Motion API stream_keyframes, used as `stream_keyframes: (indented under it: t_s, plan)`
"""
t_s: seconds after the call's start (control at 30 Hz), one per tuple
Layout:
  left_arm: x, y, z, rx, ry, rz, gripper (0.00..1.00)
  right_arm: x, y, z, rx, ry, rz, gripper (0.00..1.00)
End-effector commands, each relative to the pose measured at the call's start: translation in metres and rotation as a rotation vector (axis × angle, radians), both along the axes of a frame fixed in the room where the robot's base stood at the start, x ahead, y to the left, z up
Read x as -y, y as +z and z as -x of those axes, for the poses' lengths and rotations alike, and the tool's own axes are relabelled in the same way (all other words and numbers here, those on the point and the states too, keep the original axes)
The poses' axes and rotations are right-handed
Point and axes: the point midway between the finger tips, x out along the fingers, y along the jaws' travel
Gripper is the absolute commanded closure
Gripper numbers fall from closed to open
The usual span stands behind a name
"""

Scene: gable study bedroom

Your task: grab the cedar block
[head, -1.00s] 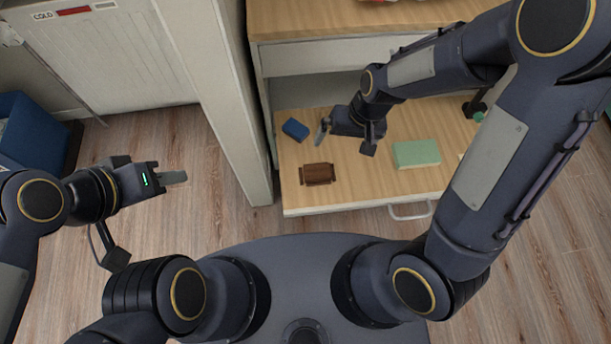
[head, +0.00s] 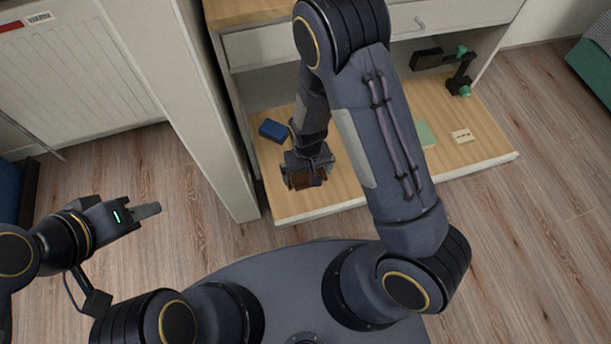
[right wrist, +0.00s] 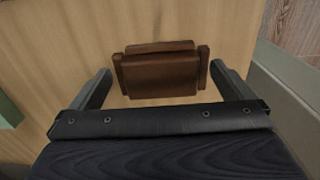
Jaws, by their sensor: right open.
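The brown wooden block (right wrist: 160,72), which I take for the cedar block, has a narrow piece at each end and lies on the pale wood board. In the head view the brown block (head: 302,181) is partly hidden by my right gripper (head: 308,168), which is over it. In the right wrist view my right gripper (right wrist: 160,75) is open, one finger beyond each end of the block, with gaps on both sides. My left gripper (head: 150,210) is off to the left over the floor, seen side-on, with nothing visible in it.
A blue block (head: 273,130) lies just left of my right gripper. A green block (head: 426,135) is partly hidden behind my right arm. A small cream block (head: 462,136) and a dark stand with green parts (head: 459,82) are further right. A white upright panel (head: 215,120) borders the board's left.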

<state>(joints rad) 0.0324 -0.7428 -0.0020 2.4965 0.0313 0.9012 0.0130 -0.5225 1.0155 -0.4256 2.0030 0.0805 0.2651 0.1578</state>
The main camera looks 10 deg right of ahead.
Motion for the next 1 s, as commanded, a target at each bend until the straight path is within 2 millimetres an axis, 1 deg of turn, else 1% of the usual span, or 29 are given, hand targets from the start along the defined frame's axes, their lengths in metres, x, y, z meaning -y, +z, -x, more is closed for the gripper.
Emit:
stream_keyframes:
  t_s: [0.03,0.07,0.27,0.3,0.63,0.87,1.0]
  plan:
    - [0.000,-0.006,0.000,0.000,0.000,0.000,0.64,0.000,-0.009,0.000,-0.001,0.000,0.000,0.00]
    - [0.000,-0.006,0.000,0.000,0.000,0.000,0.64,0.000,-0.011,0.000,-0.001,0.001,0.000,0.00]
    - [0.000,-0.005,0.000,0.000,0.000,0.000,0.64,0.000,-0.011,0.000,0.001,0.001,-0.001,0.00]
    - [0.000,-0.005,0.000,0.000,0.000,0.000,0.64,0.000,-0.011,0.000,0.001,0.001,-0.001,0.01]
    - [0.000,-0.005,0.000,0.000,0.000,0.000,0.64,0.000,-0.011,0.000,0.001,0.001,-0.001,0.44]
    - [0.000,-0.004,0.000,0.000,0.000,0.000,0.64,0.000,-0.010,0.000,0.001,0.001,-0.001,0.44]
    - [0.000,0.001,0.000,0.000,0.000,0.000,0.64,0.000,-0.002,0.000,0.002,0.001,-0.001,0.44]
